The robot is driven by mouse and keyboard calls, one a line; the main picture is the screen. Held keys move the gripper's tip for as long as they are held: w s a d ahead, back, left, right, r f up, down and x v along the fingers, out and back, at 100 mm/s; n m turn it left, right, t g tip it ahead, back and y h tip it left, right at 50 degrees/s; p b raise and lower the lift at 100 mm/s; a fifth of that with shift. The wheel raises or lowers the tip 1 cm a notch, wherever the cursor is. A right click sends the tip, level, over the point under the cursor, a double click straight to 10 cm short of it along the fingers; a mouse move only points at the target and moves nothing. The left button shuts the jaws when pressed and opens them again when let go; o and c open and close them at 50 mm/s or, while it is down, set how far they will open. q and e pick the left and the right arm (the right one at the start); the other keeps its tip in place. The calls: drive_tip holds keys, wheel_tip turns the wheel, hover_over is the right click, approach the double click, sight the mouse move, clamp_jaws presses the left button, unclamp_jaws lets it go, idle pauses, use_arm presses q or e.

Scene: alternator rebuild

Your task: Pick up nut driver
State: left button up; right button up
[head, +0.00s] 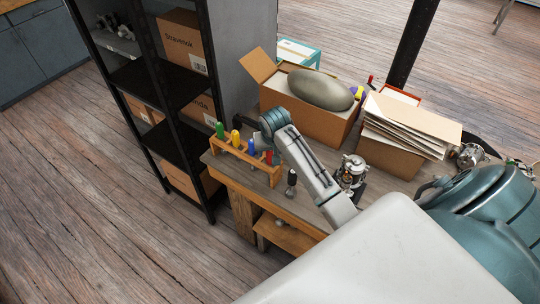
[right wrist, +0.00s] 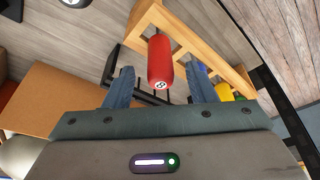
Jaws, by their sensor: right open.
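The wooden tool rack (head: 247,157) stands along the left edge of the workbench, with several coloured handles upright in it. A red handle marked 8 (right wrist: 161,62), which looks like the nut driver, stands in the rack (right wrist: 146,14) in the right wrist view. My right gripper (right wrist: 160,78) is open, with one finger on each side of the red handle and visible gaps. In the head view the right gripper (head: 266,150) is over the right part of the rack, partly hidden by its own wrist. My left gripper is out of view.
Green (head: 220,130), yellow (head: 235,139) and blue (head: 251,146) handles stand close by in the rack. A black-handled tool (head: 291,178) stands right of it. Cardboard boxes (head: 310,122) fill the bench's back. A dark shelf unit (head: 180,95) stands left.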

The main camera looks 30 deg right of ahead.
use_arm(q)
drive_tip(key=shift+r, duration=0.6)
use_arm(e)
drive_tip(key=shift+x, duration=1.4)
drive_tip(key=shift+r, duration=0.1)
drive_tip(key=shift+c, duration=0.4)
drive_tip(key=c, duration=1)
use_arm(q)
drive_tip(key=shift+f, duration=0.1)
use_arm(e)
drive_tip(key=shift+r, duration=0.15)
wheel_tip(320, 180, up, 12)
drive_tip(key=b, duration=0.4)
drive_tip(key=shift+w, duration=0.15)
use_arm(q)
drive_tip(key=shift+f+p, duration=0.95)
drive_tip(key=shift+p, duration=0.25)
use_arm(e)
drive_tip(key=shift+r, duration=2.9)
